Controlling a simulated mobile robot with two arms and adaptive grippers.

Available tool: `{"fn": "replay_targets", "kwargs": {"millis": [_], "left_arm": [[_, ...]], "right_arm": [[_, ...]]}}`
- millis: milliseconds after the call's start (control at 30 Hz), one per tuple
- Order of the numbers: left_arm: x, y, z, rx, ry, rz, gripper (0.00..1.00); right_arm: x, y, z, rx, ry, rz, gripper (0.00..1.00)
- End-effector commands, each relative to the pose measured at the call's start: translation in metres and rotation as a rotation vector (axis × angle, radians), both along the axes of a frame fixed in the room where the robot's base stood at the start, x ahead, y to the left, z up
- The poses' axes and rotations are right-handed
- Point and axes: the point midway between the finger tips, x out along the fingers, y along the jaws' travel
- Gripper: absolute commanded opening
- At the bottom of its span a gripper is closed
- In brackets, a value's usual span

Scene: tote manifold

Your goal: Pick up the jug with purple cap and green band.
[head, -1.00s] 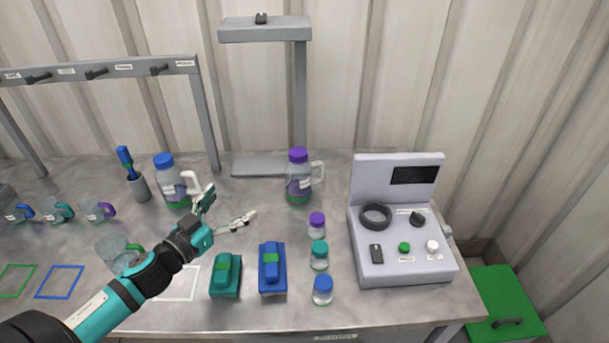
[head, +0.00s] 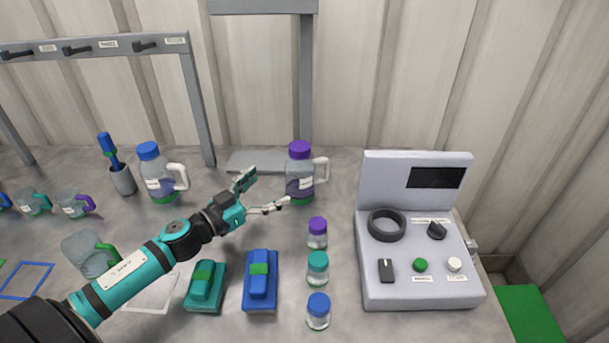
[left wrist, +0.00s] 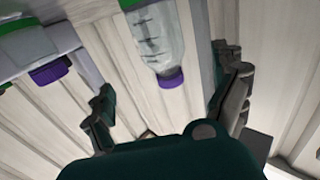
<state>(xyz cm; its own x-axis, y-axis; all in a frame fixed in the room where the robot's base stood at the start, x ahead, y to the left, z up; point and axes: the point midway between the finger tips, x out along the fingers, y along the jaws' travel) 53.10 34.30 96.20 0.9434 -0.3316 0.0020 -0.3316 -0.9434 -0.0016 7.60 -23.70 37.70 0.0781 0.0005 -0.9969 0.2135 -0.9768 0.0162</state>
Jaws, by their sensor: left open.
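The jug with purple cap and green band (head: 300,180) stands upright at the back of the table, its pale handle on the right. In the left wrist view the jug (left wrist: 157,42) appears upside down, ahead of the fingers and roughly between their directions. My left gripper (head: 268,188) is open and empty, just left of the jug with its fingers pointing toward it. The lower fingertip looks very close to the jug's lower left side; I cannot tell whether it touches. My left gripper also shows in the left wrist view (left wrist: 170,95). My right gripper is not in view.
A blue-capped jug (head: 160,178) stands at the left. Small bottles with purple (head: 317,233), teal (head: 318,268) and blue (head: 318,311) caps line up in front of the jug. A grey control box (head: 415,225) is at the right. A grey stand (head: 306,80) rises behind.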

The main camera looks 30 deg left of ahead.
Motion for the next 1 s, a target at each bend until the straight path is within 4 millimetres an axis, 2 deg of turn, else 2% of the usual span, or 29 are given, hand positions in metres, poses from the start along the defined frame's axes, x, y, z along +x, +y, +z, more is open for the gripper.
{"fn": "replay_targets", "kwargs": {"millis": [133,300,533,800,1000], "left_arm": [[0.028,-0.009,0.003,-0.001,-0.003,0.002,0.96],[0.053,-0.017,0.002,-0.002,-0.003,0.002,0.96],[0.067,-0.023,0.001,-0.001,-0.001,0.002,0.96],[0.104,-0.032,0.003,-0.003,-0.001,0.002,0.96],[0.114,-0.036,0.001,0.000,0.001,0.001,0.96]], "right_arm": [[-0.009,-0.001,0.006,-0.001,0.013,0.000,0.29],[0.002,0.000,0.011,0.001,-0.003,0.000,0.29],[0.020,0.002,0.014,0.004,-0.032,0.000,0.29],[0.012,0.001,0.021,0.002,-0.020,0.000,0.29],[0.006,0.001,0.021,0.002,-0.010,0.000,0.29]]}}
